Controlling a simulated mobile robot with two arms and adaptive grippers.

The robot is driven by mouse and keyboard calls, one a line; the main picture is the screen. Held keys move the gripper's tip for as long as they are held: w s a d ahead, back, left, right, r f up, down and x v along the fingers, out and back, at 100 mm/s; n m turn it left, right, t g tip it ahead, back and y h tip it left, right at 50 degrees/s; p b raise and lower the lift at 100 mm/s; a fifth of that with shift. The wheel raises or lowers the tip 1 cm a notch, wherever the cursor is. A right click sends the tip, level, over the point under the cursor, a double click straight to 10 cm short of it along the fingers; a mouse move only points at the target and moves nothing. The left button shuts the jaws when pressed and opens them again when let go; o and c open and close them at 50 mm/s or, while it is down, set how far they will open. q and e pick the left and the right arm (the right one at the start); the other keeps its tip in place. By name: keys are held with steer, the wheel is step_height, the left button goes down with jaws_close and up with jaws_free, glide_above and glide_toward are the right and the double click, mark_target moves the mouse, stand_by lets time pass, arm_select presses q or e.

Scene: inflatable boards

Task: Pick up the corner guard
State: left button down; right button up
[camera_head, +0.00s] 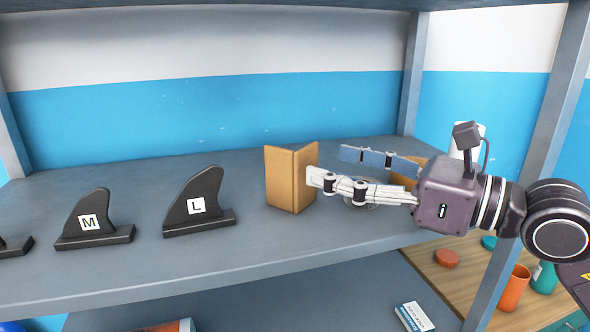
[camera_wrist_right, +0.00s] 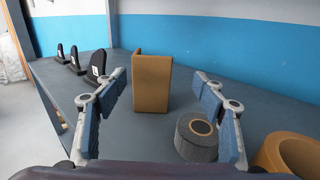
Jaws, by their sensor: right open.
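The corner guard (camera_head: 290,180) is a tan, L-shaped piece standing upright on the grey shelf, right of the fin marked L. In the right wrist view the corner guard (camera_wrist_right: 152,82) stands ahead, between and beyond my fingertips. My right gripper (camera_head: 328,166) comes in from the right, with its fingers pointing at the guard. The gripper (camera_wrist_right: 160,82) is open, with blue pads on both fingers and nothing held. In the head view the near fingertip overlaps the guard's right edge; I cannot tell if they touch. My left gripper is out of view.
Black fins marked M (camera_head: 92,218) and L (camera_head: 198,203) stand on the shelf (camera_head: 255,240) at left. A grey roll (camera_wrist_right: 197,137) and a tan ring (camera_wrist_right: 285,155) sit near my right finger. Shelf posts (camera_head: 413,75) rise at the sides. A lower surface holds an orange cup (camera_head: 513,288).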

mark_target(309, 163)
steer(key=shift+w+a+r+p, duration=0.1)
steer(key=shift+a+r+p, duration=0.15)
steer(key=shift+a, duration=0.55)
steer(key=p+x, duration=0.3)
steer(key=x, duration=0.1)
steer(key=shift+a+f, duration=0.2)
steer(key=shift+a, duration=0.3)
steer(key=shift+a+f, duration=0.1)
steer(key=shift+f, duration=0.1)
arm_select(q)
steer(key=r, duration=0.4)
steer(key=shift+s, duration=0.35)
arm_select(e)
steer(key=c, duration=1.2)
steer(key=shift+c, duration=0.2)
